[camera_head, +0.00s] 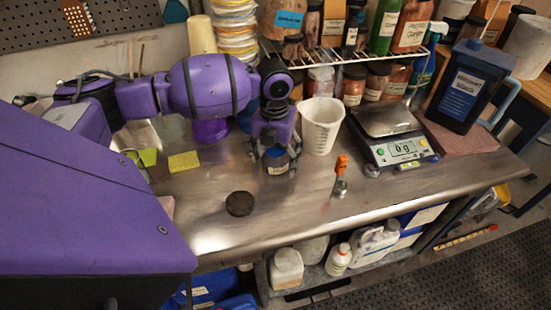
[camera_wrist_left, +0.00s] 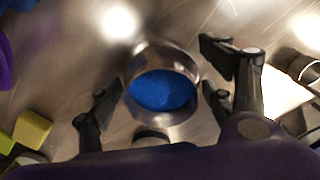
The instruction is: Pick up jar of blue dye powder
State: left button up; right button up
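The jar of blue dye powder (camera_head: 276,164) stands upright on the steel bench in the head view, with a label on its front. In the left wrist view the jar (camera_wrist_left: 163,92) has no lid on, and bright blue powder shows inside. My left gripper (camera_head: 278,160) points down over the jar. Its dark fingers (camera_wrist_left: 163,100) are spread on both sides of the jar, close to its wall, with narrow gaps seeming to show. My right gripper is in neither view.
A dark round lid (camera_head: 240,203) lies in front of the jar. A yellow sponge (camera_head: 184,161) lies left. A wire shelf (camera_head: 345,57) with jars is behind.

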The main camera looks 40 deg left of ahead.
pick_arm(q)
jog(key=c, duration=1.1)
jog(key=shift+r, duration=0.1)
